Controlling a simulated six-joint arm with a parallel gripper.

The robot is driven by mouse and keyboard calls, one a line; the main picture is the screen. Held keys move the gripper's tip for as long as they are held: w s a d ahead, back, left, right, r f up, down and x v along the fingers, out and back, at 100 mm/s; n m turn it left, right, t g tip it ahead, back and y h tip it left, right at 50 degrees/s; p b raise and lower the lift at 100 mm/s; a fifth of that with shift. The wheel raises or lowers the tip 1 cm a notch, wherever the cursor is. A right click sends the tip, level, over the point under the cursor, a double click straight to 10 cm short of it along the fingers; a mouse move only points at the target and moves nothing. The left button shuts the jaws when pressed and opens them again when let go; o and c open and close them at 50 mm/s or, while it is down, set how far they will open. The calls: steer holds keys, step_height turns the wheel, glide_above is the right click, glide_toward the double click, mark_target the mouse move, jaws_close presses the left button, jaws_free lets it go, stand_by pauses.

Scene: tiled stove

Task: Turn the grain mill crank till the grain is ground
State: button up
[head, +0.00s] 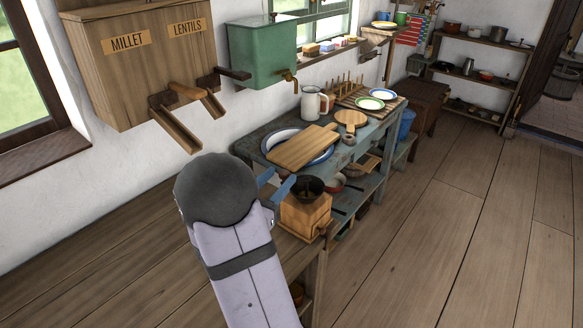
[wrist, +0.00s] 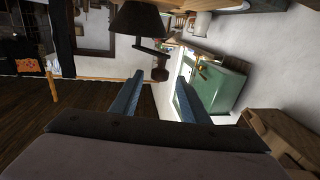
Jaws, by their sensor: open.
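In the head view, my arm hides part of the counter and the crank is not clear.
A blue-grey table (head: 262,136) behind the mill holds a cutting board (head: 303,147), a large plate, a jug (head: 314,103) and dishes. A wooden millet and lentils bin (head: 135,70) with chutes and a green tank (head: 262,52) hang on the wall. The counter at left is clear.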

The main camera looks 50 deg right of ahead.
steer(key=shift+d, duration=0.35)
steer(key=shift+w+d+p, duration=0.2)
steer(key=shift+d+p, duration=0.1)
steer(key=shift+d, duration=0.8)
steer(key=shift+w+d+p, duration=0.2)
steer(key=shift+d+p, duration=0.15)
steer(key=shift+d, duration=0.75)
steer(key=shift+w+d+p, duration=0.2)
steer(key=shift+d+p, duration=0.1)
steer(key=shift+d, duration=0.8)
jaws_close()
